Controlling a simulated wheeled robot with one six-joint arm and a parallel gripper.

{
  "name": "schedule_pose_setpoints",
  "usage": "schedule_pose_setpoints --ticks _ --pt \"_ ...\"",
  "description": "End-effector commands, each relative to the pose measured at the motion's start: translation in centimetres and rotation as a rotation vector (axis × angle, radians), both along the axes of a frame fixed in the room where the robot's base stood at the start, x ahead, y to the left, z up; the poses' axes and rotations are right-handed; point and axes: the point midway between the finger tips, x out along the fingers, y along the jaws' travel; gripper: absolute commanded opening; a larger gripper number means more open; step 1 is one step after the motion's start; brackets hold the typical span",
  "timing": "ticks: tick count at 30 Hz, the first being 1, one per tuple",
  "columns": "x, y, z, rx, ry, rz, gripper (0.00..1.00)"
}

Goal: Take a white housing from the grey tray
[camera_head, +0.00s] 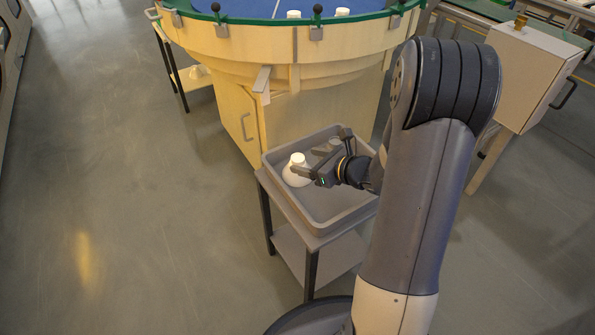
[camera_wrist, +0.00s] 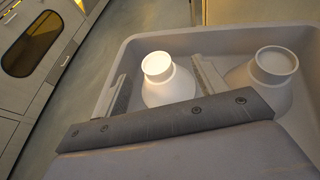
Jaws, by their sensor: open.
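A white housing (camera_head: 296,178), wide at the base with a narrow round neck, stands in the grey tray (camera_head: 331,222), near its left side. In the wrist view this housing (camera_wrist: 168,88) stands upright between the two fingers of my gripper (camera_wrist: 160,76). The fingers are apart, with a visible gap on the left side; contact on the right is hard to judge. A second housing (camera_wrist: 272,78), looking greyer in the shade, stands to the right, outside the right finger. In the head view my gripper (camera_head: 304,162) reaches into the tray from the right and partly hides the second housing.
The tray sits on a small stand with dark legs (camera_head: 310,272). A large round cream machine (camera_head: 300,110) with a blue top and green rim stands directly behind it. A cream box (camera_head: 530,75) is at the right. The floor to the left is clear.

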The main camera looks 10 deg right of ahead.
Motion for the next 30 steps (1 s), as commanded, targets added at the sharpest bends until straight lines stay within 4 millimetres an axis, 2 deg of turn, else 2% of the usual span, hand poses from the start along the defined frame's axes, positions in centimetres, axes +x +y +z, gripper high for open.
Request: schedule_pose_setpoints --ticks 3,9,17,30 --pt "1.2 1.3 -1.4 0.0 -0.001 0.006 0.67" --pt "2.8 2.4 -2.0 -0.001 -0.001 0.003 0.67" --pt "3.0 2.5 -1.9 -0.001 -0.001 0.0 0.66" --pt "2.9 2.5 -1.9 0.0 0.0 0.001 0.3"
